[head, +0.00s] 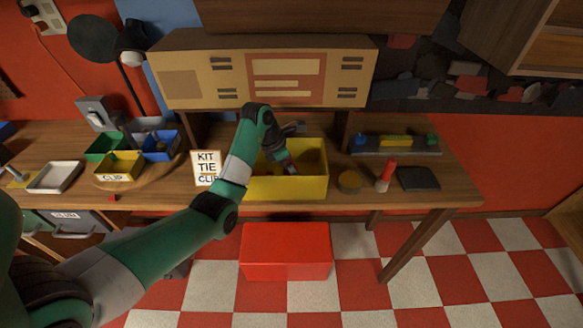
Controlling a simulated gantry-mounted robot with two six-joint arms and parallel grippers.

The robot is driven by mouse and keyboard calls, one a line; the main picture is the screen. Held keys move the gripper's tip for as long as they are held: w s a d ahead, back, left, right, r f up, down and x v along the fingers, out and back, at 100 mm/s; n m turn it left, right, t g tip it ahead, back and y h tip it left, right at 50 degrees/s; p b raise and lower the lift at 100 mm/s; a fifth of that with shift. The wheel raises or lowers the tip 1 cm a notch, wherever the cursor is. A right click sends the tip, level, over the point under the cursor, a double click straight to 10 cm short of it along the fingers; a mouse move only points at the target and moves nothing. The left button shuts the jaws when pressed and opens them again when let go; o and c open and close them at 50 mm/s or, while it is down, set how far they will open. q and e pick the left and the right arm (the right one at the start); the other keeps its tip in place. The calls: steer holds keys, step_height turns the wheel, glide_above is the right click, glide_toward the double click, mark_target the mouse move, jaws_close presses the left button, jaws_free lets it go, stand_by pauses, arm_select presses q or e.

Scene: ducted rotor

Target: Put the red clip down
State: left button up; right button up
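My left gripper (284,158) reaches over the large yellow bin (290,188) in the middle of the workbench. A small red piece, which looks like the red clip (289,168), shows between its fingertips, above or just inside the bin's opening. The fingers are small and dark here, and the bin's floor is partly hidden by the gripper. Another small red piece (112,198) lies at the bench's front edge on the left. My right gripper is not in view.
A sign reading KIT TIE CLIP (206,168) stands left of the bin. Small green, blue and yellow bins (120,165) and a white tray (55,177) are further left. A red-topped bottle (385,176) and a dark pad (419,178) stand right. A red box (286,251) is below.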

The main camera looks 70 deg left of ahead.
mark_target(287, 172)
arm_select(q)
steer(key=shift+r+p, duration=0.35)
steer(key=shift+r, duration=0.05)
steer(key=p+v, duration=0.1)
steer(key=v, duration=0.1)
steer(key=p+v, duration=0.2)
steer(key=v, duration=0.1)
steer(key=shift+w+r, duration=0.15)
steer(key=shift+r, duration=0.25)
steer(key=p+v, duration=0.6)
steer(key=p, duration=0.3)
steer(key=shift+s+r, duration=0.3)
steer(key=shift+s, duration=0.1)
